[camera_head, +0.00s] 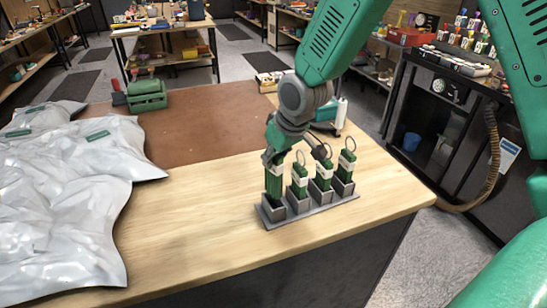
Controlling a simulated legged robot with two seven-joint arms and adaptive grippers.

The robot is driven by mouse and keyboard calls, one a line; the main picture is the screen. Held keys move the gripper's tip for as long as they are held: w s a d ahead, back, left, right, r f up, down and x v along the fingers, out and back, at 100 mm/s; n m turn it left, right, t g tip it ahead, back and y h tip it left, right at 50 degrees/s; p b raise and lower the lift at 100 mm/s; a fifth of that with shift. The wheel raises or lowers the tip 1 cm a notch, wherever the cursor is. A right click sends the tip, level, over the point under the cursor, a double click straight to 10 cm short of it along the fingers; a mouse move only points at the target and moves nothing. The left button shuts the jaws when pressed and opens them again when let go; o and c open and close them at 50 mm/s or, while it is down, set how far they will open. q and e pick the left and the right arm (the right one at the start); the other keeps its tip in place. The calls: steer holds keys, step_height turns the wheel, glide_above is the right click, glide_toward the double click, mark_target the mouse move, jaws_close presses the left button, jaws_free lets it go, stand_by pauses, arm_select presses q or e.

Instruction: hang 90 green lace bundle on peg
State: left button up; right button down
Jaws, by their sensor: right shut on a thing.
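My right gripper (276,160) comes down over a grey slotted holder (300,213) near the table's right end. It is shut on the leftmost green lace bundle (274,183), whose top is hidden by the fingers. This bundle has a pale band and its lower end is at the leftmost slot. Several more green bundles with pale labels and wire rings stand upright in the other slots, the rightmost one (347,164) among them. I cannot make out a number or a peg. My left gripper is not in view.
A crumpled silvery bag (65,200) covers the left of the wooden table (215,225). A brown mat (205,125) lies behind, with a green box-like tool (147,95) at its edge. A dark shelf unit (435,120) stands at the right. The table's front middle is clear.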

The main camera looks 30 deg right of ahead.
steer(key=shift+d+f, duration=0.1)
steer(key=shift+f, duration=0.25)
steer(key=c, duration=1.3)
jaws_free()
steer(key=shift+c, duration=0.2)
